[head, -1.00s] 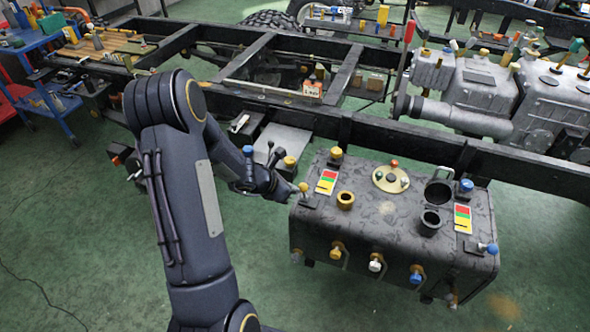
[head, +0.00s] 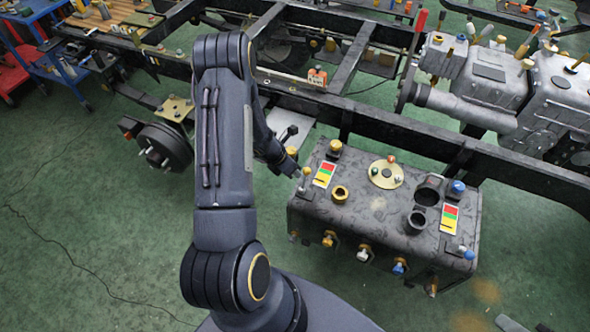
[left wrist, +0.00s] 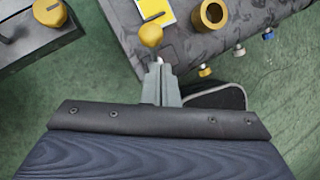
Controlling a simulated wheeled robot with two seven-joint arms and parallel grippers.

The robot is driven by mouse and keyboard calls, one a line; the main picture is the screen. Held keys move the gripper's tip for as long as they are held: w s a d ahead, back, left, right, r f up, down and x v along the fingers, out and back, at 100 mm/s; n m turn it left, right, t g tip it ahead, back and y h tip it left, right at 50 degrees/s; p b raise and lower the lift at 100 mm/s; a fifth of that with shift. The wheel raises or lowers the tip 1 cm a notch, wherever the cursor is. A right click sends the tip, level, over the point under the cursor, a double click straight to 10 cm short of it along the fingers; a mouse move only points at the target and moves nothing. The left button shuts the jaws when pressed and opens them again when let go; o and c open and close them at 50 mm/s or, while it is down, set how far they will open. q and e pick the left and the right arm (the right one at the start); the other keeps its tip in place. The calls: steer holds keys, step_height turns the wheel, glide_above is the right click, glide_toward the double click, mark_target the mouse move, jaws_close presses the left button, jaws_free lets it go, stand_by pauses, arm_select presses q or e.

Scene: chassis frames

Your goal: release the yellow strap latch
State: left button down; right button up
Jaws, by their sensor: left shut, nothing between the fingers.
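The yellow strap latch is a small lever with a yellow knob (head: 306,171) at the left end of the dark tank's top. In the left wrist view its knob (left wrist: 151,35) is just beyond my fingertips, and the stem below it is mostly hidden. My left gripper (left wrist: 160,68) is shut and empty, with its tips at or very close to the stem; I cannot tell whether they touch. In the head view the left gripper (head: 295,172) reaches the tank's left edge, partly hidden by my arm. My right gripper is not in view.
The dark tank (head: 375,212) carries a brass collar (head: 340,193), a red-yellow-green label (head: 324,174) and a blue-knobbed lever (head: 467,253). A black chassis rail (head: 400,134) runs behind it. Green floor is clear in front.

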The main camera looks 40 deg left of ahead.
arm_select(q)
steer(key=shift+r+p, duration=0.4)
steer(key=shift+r, duration=0.3)
steer(key=w+a+p+v, duration=0.1)
steer(key=w+p+v, duration=0.1)
steer(key=v, duration=1)
steer(key=shift+a+r, duration=0.45)
steer(key=shift+r, duration=0.1)
